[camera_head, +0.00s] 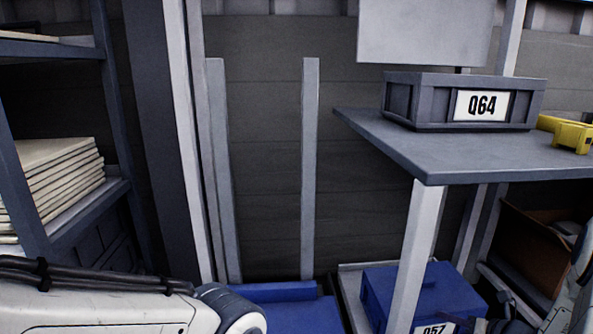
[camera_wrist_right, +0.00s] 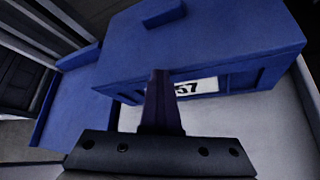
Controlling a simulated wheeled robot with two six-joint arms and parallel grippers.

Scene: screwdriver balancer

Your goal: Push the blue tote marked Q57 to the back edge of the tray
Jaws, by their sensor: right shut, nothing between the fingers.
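The blue tote (camera_head: 385,290) marked Q57 sits on a pale tray (camera_head: 347,290) under the grey shelf; a white post hides part of it. In the right wrist view the tote (camera_wrist_right: 215,40) fills the upper middle, and its label (camera_wrist_right: 197,87) shows only "57". Pale tray surface (camera_wrist_right: 255,132) shows in front of it. My right gripper (camera_wrist_right: 158,78) is shut and empty, pointing at the tote's label side. Whether it touches the tote I cannot tell. In the head view the right gripper (camera_head: 492,325) is a dark shape at the bottom right. My left gripper is out of view.
A grey tote (camera_head: 420,98) marked Q64 and a yellow object (camera_head: 572,136) stand on the shelf (camera_head: 440,158) above. A blue object (camera_head: 300,312) lies left of the tray. A brown box (camera_head: 540,250) is at the right. A rack with stacked boards (camera_head: 55,180) stands left.

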